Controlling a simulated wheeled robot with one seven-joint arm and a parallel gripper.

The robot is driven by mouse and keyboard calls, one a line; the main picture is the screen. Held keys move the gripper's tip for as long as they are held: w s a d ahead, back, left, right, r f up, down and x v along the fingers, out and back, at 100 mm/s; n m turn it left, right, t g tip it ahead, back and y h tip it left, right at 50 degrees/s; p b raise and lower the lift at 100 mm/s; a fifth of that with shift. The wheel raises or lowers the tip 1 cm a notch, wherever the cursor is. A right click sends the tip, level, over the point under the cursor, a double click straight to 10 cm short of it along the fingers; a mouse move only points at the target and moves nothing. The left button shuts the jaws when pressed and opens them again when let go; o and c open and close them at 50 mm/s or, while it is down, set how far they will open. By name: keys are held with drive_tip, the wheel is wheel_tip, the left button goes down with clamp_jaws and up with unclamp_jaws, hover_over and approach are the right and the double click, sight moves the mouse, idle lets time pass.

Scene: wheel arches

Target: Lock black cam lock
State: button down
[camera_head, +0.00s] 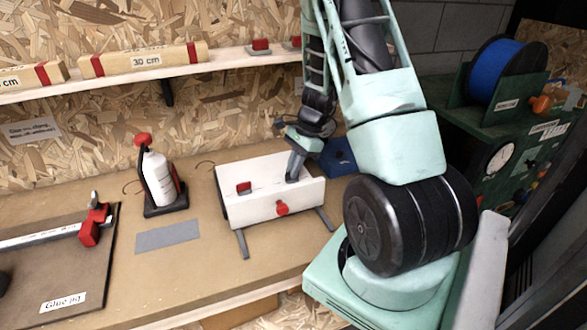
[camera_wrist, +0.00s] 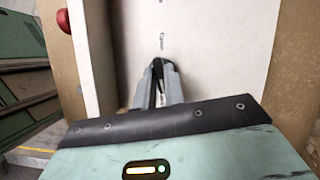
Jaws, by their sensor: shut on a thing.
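A white box (camera_head: 250,210) stands on dark legs on the workbench. A red cam lock (camera_head: 244,187) sits on the left of its top, and a red knob (camera_head: 282,208) is on its front face. My gripper (camera_head: 293,174) points down at the right part of the box top. In the wrist view my gripper (camera_wrist: 160,68) has its grey fingers close together around a narrow dark piece, apparently the black cam lock (camera_wrist: 156,90). The fingers hide most of it, so its turn angle cannot be told. Small printed marks show on the white surface beyond the fingertips.
A red-capped bottle (camera_head: 158,178) stands in a dark holder left of the box. A grey plate (camera_head: 167,235) and a glue jig board (camera_head: 95,265) lie further left. A blue tray (camera_head: 338,157) is behind the box's right end. A shelf (camera_head: 210,65) runs above.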

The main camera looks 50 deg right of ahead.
drive_tip(key=shift+m, duration=0.6)
drive_tip(key=c, duration=1.5)
unclamp_jaws()
drive_tip(key=shift+r, duration=0.1)
drive_tip(key=v, duration=0.5)
drive_tip(key=b+v, duration=0.1)
drive_tip(key=v, duration=1.1)
drive_tip(key=shift+s+r+b, duration=0.1)
drive_tip(key=shift+s+b, duration=0.2)
drive_tip(key=shift+b, duration=0.05)
drive_tip(key=shift+a, duration=0.1)
